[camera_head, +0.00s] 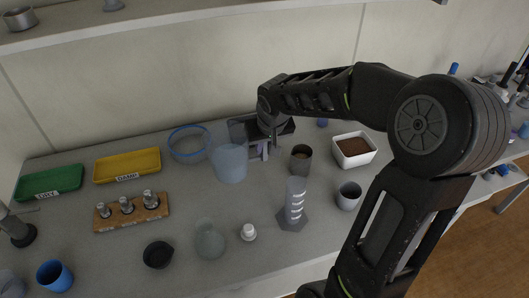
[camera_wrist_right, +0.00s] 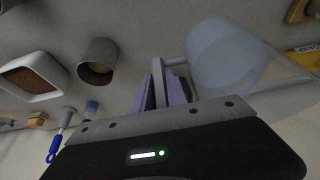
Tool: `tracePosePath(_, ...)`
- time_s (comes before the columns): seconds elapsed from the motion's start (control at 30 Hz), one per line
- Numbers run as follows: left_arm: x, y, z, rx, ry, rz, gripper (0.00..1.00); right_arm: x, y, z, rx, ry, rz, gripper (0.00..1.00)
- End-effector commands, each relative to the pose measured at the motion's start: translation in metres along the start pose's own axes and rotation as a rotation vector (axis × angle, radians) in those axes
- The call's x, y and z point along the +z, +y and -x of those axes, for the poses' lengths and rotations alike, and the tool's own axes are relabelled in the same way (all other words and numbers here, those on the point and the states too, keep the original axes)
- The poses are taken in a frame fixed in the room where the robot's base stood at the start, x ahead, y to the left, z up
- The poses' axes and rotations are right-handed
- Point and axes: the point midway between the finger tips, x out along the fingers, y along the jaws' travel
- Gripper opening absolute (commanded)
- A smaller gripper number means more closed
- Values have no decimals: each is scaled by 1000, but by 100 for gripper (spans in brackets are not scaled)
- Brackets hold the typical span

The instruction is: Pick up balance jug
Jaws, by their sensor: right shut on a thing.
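The balance jug (camera_head: 230,164) is a translucent pale blue vessel near the back middle of the table in the head view. In the right wrist view the jug (camera_wrist_right: 225,55) is at the upper right, with its handle reaching toward my fingers. My right gripper (camera_head: 259,151) is on the jug's right side. Its purple fingers (camera_wrist_right: 166,92) are shut on the jug's handle in the wrist view. I cannot tell whether the jug's base touches the table. My left gripper is not in view.
A clear blue-rimmed dish (camera_head: 189,144) is left of the jug. A dark cup (camera_head: 301,158), a white soil tray (camera_head: 370,151) and a grey cylinder (camera_head: 293,202) stand to its right. Yellow (camera_head: 127,165) and green (camera_head: 49,182) trays lie left. A shelf (camera_head: 130,14) runs above.

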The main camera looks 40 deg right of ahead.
Motion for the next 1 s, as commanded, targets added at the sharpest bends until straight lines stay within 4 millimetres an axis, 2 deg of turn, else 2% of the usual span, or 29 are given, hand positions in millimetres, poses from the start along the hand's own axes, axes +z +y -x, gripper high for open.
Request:
tracePosePath(0.1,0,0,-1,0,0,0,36,-6,0,12,-2,6,0,0)
tracePosePath(0.4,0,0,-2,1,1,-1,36,-13,0,29,-1,5,0,0)
tracePosePath(1.0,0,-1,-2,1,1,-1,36,-15,0,35,-2,4,0,0)
